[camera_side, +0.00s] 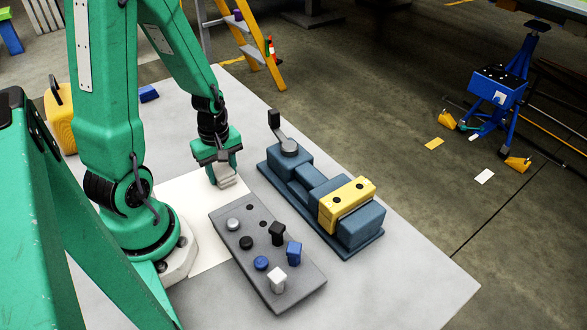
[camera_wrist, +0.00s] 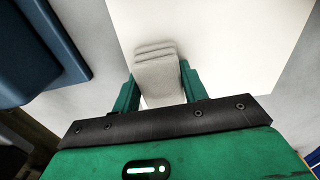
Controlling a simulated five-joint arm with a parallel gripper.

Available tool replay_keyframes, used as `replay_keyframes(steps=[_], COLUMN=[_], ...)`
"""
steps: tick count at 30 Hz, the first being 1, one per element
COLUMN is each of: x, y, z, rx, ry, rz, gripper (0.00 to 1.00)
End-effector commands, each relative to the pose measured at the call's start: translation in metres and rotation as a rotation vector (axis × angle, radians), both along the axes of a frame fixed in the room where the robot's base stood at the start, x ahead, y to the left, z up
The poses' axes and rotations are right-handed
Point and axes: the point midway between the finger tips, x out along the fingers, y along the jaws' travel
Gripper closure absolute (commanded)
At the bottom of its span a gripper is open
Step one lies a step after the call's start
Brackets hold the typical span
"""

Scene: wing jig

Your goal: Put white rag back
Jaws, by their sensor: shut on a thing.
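The white rag (camera_wrist: 156,72) is a small folded, light grey-white cloth. It sits between the two green fingers of my gripper (camera_wrist: 158,88) in the wrist view, and they are shut on it. In the side view the rag (camera_side: 224,176) hangs under my gripper (camera_side: 220,166), over or on the far corner of a white sheet (camera_side: 188,196). I cannot tell whether the rag touches the sheet. The white sheet also fills much of the wrist view (camera_wrist: 235,45).
A grey board (camera_side: 262,243) with several black, blue, white and grey knobs lies in front of my gripper. A blue fixture (camera_side: 312,185) with a yellow block (camera_side: 346,203) stands to the right. A yellow container (camera_side: 60,120) is at the left. The table's right front (camera_side: 420,275) is clear.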

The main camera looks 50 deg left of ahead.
Motion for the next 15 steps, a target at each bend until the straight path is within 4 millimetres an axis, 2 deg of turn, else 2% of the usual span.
replay_keyframes(steps=[3, 4, 7, 15], x=[0.0000, 0.0001, 0.0002, 0.0002], y=[0.0000, 0.0001, 0.0001, 0.0001], z=[-0.0026, -0.0029, -0.0026, -0.0024], rx=[0.000, 0.000, 0.000, 0.000], ry=[0.000, 0.000, 0.000, 0.000], rz=[0.000, 0.000, 0.000, 0.000], gripper=[0.82, 0.55, 0.35, 0.35])
